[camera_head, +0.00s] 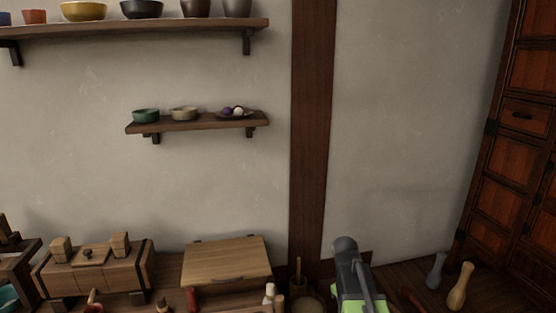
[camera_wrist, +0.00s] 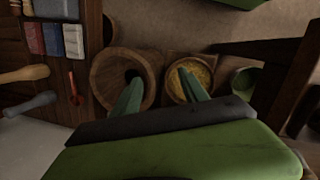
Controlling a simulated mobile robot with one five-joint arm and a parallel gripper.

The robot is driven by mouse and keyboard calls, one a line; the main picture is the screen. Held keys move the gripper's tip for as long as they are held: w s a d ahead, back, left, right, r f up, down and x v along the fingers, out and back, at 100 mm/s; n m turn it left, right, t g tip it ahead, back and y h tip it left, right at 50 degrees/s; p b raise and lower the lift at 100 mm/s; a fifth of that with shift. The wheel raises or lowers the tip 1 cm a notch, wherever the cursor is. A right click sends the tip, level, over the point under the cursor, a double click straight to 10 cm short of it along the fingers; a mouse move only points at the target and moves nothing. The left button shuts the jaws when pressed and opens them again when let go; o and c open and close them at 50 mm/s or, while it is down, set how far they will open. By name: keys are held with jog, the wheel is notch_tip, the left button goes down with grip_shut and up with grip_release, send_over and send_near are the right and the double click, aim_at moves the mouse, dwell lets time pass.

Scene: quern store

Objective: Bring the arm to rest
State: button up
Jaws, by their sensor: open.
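My gripper (camera_wrist: 159,76) shows in the wrist view with its two green fingers spread apart. Nothing is seen between the fingertips. The left finger overlaps a round wooden vessel (camera_wrist: 103,77) with a dark hole. The right finger overlaps a round vessel of yellow grain (camera_wrist: 203,73). I cannot tell whether the fingers touch either vessel. In the head view a grey and green part of my arm (camera_head: 348,268) rises at the bottom, right of the dark post; the gripper itself is not clear there.
In the head view a wooden box (camera_head: 228,262) and a chest (camera_head: 95,270) stand at lower left. Shelves (camera_head: 195,124) hang on the wall. A green cup (camera_wrist: 243,82) shows in the wrist view.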

jog(key=s+a+m+t+y, duration=0.15)
jog(key=s+a+m, duration=0.35)
jog(key=a, duration=0.7)
notch_tip(320, 180, up, 14)
jog(key=p, duration=1.4)
jog(key=shift+f, duration=0.25)
jog(key=shift+w+a+y, duration=0.1)
jog(key=shift+y, duration=0.15)
